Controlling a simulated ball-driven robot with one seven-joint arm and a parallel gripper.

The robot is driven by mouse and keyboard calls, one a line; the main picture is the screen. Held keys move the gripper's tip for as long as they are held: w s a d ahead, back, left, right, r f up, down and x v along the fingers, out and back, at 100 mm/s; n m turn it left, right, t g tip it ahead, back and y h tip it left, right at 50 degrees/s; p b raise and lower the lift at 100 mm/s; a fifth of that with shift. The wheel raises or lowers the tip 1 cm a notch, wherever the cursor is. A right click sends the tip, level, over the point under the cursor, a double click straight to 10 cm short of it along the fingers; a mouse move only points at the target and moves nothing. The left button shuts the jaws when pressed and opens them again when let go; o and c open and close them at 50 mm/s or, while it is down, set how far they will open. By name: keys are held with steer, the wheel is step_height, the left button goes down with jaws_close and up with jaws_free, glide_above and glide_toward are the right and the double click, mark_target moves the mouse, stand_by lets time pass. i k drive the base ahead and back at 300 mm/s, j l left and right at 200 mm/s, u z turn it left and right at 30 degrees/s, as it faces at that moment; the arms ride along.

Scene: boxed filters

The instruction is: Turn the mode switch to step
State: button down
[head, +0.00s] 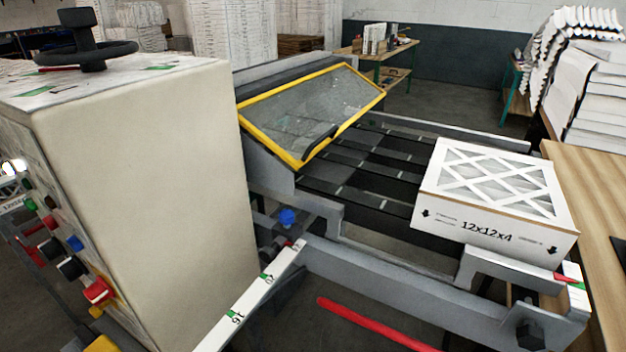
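A beige control cabinet (145,170) stands large at the left. Its panel faces left and is seen at a steep slant. Along it run several small controls: a green one (31,205), a blue one (75,243), a black knob-like one (71,268) and a large red one (99,291). I cannot tell which is the mode switch or where it points, as no panel lettering is readable at this angle. My gripper is not clearly visible in the head view.
A conveyor with a yellow-framed guard (312,110) stands behind the cabinet. A boxed filter marked 12x12x4 (490,237) sits on its right end. A numbered white scale bar (250,300) and a red bar (375,325) stick out in front. A black handwheel (86,45) tops the cabinet.

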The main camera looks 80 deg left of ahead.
mark_target(72, 268)
steer(key=u, duration=2.8)
steer(key=k+j+u, duration=0.25)
steer(key=j, duration=0.4)
steer(key=j+u, duration=0.2)
steer(key=j, duration=0.4)
